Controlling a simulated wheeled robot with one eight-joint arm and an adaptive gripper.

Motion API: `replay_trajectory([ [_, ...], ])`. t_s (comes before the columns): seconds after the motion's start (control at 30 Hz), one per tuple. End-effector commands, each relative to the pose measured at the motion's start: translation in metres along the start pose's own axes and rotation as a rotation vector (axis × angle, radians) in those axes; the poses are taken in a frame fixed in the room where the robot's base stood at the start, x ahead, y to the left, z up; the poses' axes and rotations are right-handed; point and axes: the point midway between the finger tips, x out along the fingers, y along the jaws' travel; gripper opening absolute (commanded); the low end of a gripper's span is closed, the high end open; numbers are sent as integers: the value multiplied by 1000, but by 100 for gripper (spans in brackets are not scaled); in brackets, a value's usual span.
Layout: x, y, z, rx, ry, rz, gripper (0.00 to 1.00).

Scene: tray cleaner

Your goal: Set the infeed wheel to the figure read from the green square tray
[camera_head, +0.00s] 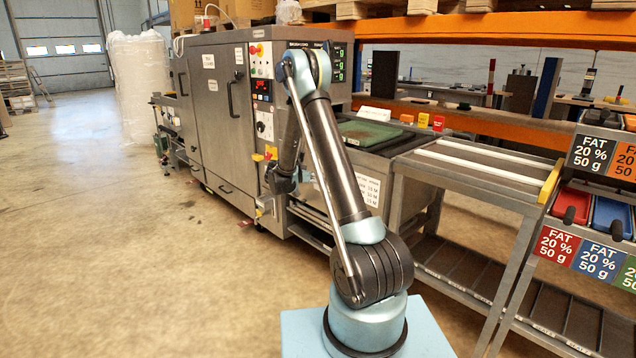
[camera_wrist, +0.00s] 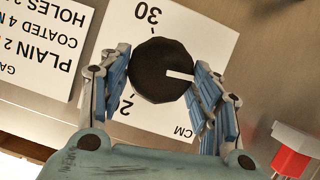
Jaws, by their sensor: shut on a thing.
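The infeed wheel is a dark faceted round knob (camera_wrist: 150,82) with a white pointer line, which runs from its middle to the right, towards my right finger. It sits on a white scale plate (camera_wrist: 205,30). The plate shows "30" above the wheel, a partly hidden figure starting with "2" below left, and "CM" below. My gripper (camera_wrist: 161,66) is shut on the wheel, one finger on each side. Figures behind the fingers are hidden. In the head view a green tray (camera_head: 370,134) lies on the machine's end; no figure on it is legible.
A sign with "PLAIN" and "HOLES" (camera_wrist: 45,40) is left of the wheel. A red and white block (camera_wrist: 293,150) sits at lower right. The grey machine (camera_head: 215,100) stands behind my arm. A slatted rack (camera_head: 480,165) is to the right; floor at left is clear.

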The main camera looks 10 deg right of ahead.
Motion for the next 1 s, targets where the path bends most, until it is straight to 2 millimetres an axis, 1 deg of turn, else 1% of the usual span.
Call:
replay_trajectory([
  [1.0, 4, -12, 5, -891, 1, 371, 33],
])
